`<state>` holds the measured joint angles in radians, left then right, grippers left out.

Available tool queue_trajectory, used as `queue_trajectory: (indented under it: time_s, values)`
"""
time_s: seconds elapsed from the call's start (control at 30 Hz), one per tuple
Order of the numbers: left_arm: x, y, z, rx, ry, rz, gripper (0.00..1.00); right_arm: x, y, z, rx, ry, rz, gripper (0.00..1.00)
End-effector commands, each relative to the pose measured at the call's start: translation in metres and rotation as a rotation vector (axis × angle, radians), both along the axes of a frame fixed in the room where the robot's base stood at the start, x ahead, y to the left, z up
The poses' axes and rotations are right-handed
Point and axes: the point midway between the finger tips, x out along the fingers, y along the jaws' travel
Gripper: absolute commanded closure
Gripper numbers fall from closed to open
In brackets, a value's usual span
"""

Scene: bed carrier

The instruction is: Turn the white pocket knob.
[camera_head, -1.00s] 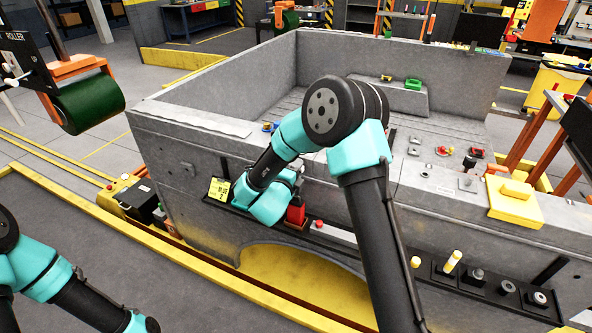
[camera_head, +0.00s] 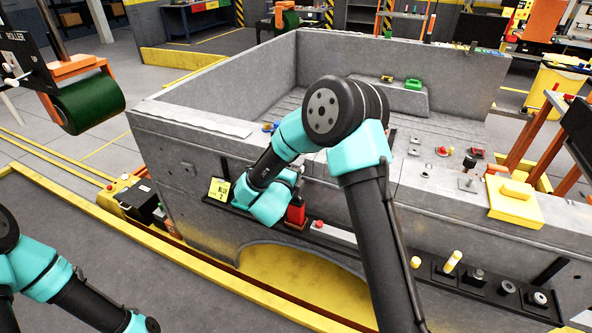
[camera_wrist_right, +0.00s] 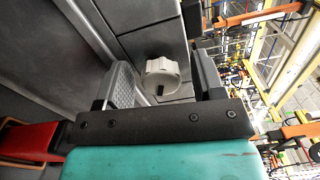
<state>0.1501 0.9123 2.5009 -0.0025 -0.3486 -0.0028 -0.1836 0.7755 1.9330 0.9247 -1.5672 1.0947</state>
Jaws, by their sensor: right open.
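The white pocket knob (camera_wrist_right: 160,77) shows in the right wrist view, round and ribbed, with a dark slot on its face. It sits against a grey panel with dark seams. My right gripper (camera_wrist_right: 163,80) is open, with one finger on each side of the knob. Gaps show between the knob and both fingers. In the head view my right arm reaches down to the front side of the grey carrier (camera_head: 210,225); the knob and fingertips are hidden there. My left arm shows at the lower left, but its gripper is out of view.
A yellow tag (camera_head: 218,191) and a red block (camera_head: 296,212) are close beside my right wrist. A ledge with several knobs and posts (camera_head: 478,275) runs to the right. A yellow block (camera_head: 515,203) lies on the top edge. A green roller (camera_head: 90,103) hangs at the left.

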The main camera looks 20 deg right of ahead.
Motion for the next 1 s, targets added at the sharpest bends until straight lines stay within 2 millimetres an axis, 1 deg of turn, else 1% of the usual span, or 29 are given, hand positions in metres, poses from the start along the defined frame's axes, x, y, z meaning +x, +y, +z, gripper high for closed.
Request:
queue_trajectory:
  time_s: [0.17, 0.37, 0.57, 1.0]
  values:
    - [0.0, 0.0, 0.0, 0.0, 0.0, 0.0, 0.16, -0.001, 0.001, 0.0, 0.0, 0.0, 0.0, 0.37]
    - [0.0, 0.0, 0.0, 0.0, 0.0, 0.0, 0.16, -0.01, 0.013, 0.0, 0.0, -0.001, 0.003, 0.37]
    - [0.0, 0.0, 0.0, 0.0, 0.0, 0.0, 0.16, -0.033, 0.037, 0.0, 0.0, 0.001, 0.004, 0.37]
    - [0.0, 0.0, 0.0, 0.0, 0.0, 0.0, 0.16, -0.091, 0.099, 0.0, -0.001, 0.0, 0.005, 0.37]
